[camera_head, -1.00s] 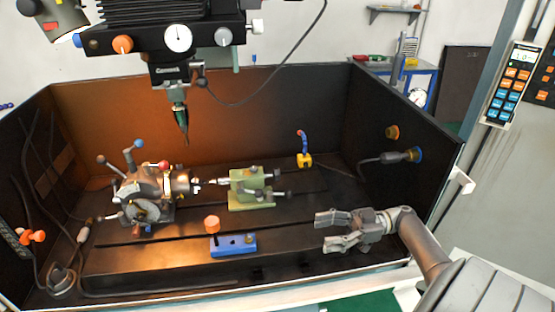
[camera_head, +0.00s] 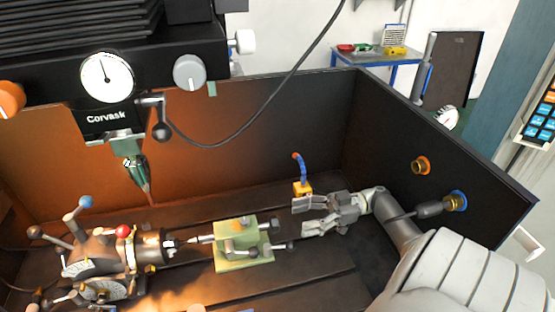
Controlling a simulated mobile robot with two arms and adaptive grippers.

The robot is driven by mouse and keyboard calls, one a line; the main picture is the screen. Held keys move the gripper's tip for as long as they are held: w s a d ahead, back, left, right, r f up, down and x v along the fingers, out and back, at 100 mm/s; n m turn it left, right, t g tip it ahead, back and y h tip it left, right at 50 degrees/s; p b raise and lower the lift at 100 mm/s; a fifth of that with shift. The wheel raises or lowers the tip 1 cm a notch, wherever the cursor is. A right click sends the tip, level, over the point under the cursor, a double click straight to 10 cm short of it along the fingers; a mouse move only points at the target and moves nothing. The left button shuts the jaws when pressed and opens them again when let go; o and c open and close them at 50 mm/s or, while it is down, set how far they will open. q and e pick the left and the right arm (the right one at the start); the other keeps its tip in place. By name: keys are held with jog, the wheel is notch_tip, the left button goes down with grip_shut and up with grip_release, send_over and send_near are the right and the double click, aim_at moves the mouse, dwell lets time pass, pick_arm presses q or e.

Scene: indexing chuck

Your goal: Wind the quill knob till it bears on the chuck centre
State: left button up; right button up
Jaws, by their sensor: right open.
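The green tailstock (camera_head: 243,258) stands on the slotted bed in the middle of the enclosure. Its dark quill knob (camera_head: 275,226) sticks out at its right end, and a clamp handle is lower in front. The thin quill (camera_head: 204,239) points left at the chuck (camera_head: 149,250) on the grey indexing head (camera_head: 90,255). The quill tip is very close to the chuck centre; I cannot tell whether they touch. My right gripper (camera_head: 305,216) is open and empty, fingers pointing left, a short way right of the quill knob and apart from it. My left gripper is out of view.
A yellow block with a blue hose (camera_head: 302,188) stands just behind my right gripper's fingers. The milling head with its dial (camera_head: 107,78) and green spindle (camera_head: 135,170) hangs above the indexing head. The enclosure's right wall (camera_head: 430,160) is near my right arm.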

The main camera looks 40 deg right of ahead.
aim_at(273, 223)
jog(key=p+x, duration=0.3)
jog(key=x, duration=0.4)
jog(key=shift+s+p, duration=0.15)
jog(key=shift+p, duration=0.15)
jog(key=shift+a+r, duration=0.1)
jog(key=c, duration=1)
